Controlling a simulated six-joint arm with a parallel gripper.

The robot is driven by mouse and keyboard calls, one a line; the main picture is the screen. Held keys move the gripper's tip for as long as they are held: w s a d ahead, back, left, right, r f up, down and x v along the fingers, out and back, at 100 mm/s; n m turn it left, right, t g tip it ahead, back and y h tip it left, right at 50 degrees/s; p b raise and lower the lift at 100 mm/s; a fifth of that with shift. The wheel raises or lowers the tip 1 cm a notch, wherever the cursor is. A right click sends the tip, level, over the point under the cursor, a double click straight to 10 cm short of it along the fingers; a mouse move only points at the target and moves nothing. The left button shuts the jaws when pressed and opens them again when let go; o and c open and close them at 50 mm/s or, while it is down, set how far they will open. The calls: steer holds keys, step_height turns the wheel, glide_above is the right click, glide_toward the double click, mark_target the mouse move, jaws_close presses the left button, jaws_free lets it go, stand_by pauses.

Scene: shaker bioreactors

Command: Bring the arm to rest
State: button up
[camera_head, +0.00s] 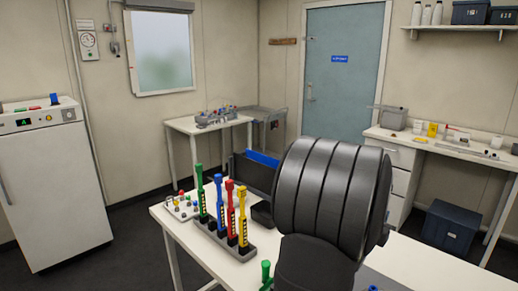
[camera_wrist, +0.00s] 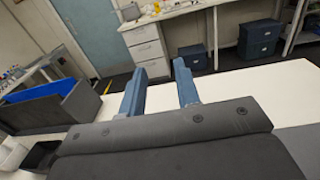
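My gripper (camera_wrist: 158,78) shows in the wrist view as two blue-grey fingers held apart, with nothing between them. It points out over the white table (camera_wrist: 285,88) toward the drawers and the door. In the head view, my own dark ribbed arm stands large over the table (camera_head: 190,235) and hides the gripper. The gripper touches nothing that I can see.
A rack (camera_head: 222,240) with green, blue, red and yellow tools stands left of my arm. A dark bin (camera_head: 252,175) with a blue inside stands behind; it also shows in the wrist view (camera_wrist: 45,113). A small black tray (camera_wrist: 42,156) lies beside it. The table's right part looks clear.

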steer(key=w+a+r+n+t+y, duration=0.1)
steer(key=w+a+r+n+y, duration=0.1)
steer(key=a, duration=1)
steer(key=w+a+r+n+t+y, duration=0.2)
steer(key=w+a+n+y, duration=0.1)
steer(key=a, duration=0.9)
steer(key=w+a+r+n+t+y, duration=0.1)
steer(key=w+a+y, duration=0.3)
steer(key=a, duration=0.8)
steer(key=shift+w+a+r+n+t+y, duration=0.15)
steer(key=shift+w+r+n+t+y, duration=0.2)
steer(key=shift+r+n+y, duration=0.3)
steer(key=shift+o, duration=0.4)
